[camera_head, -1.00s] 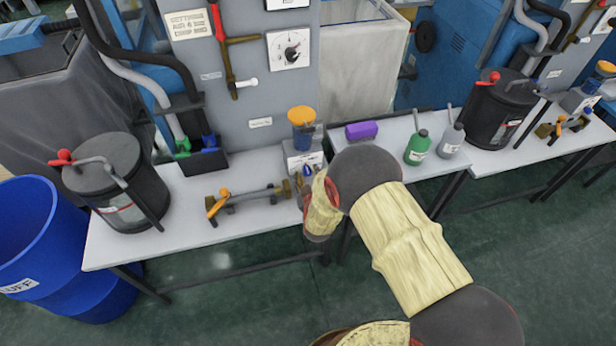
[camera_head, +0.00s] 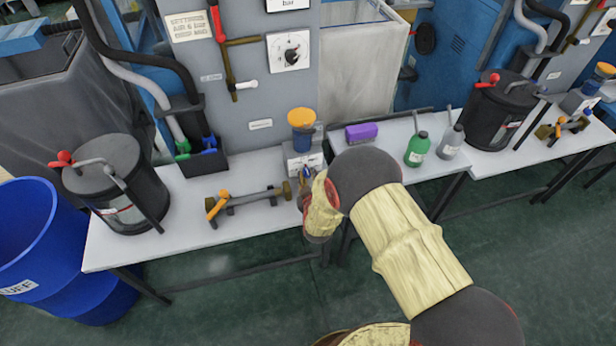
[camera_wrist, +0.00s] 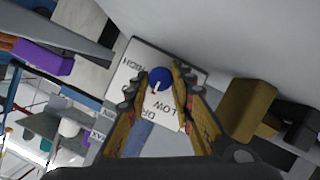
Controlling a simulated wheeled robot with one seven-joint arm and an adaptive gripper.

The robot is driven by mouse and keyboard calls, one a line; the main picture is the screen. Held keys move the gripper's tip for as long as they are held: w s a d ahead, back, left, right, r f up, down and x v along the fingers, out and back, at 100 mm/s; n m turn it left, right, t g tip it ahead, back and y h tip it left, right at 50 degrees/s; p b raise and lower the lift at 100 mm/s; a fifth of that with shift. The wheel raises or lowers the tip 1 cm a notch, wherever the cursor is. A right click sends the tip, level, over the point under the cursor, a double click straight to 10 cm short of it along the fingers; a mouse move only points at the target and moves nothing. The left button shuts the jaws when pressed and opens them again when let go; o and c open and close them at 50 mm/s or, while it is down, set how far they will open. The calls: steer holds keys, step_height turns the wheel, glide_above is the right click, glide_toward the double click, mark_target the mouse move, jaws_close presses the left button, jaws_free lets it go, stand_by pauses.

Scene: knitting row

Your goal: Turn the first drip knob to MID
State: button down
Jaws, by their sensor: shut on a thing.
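The first drip unit (camera_head: 302,132) stands on the near bench, with an orange cap and a pale label plate below. Its blue drip knob (camera_wrist: 159,79) shows in the wrist view on a white plate (camera_wrist: 187,62) lettered HIGH and LOW. A small pale pointer mark shows on the knob; I cannot read exactly which setting it points to. No MID lettering is readable. My gripper (camera_wrist: 157,84) has its fingers on both sides of the knob and is shut on it. In the head view my gripper (camera_head: 306,180) is partly hidden by my wrist.
A brass fitting with an orange lever (camera_head: 245,200) lies just left of my gripper. A purple block (camera_head: 361,131), a green bottle (camera_head: 418,148) and a grey bottle (camera_head: 451,141) stand to the right. A black pot (camera_head: 115,183) stands at the left end.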

steer(key=shift+m, duration=0.3)
steer(key=shift+d+m+y+b, duration=0.15)
steer(key=shift+m+y+b, duration=0.15)
steer(key=shift+m+y, duration=0.45)
steer(key=shift+m+g+y+b, duration=0.4)
steer(key=shift+m+y, duration=0.15)
steer(key=shift+m, duration=0.5)
steer(key=c, duration=1.5)
jaws_free()
steer(key=shift+c, duration=0.2)
steer(key=v, duration=1.2)
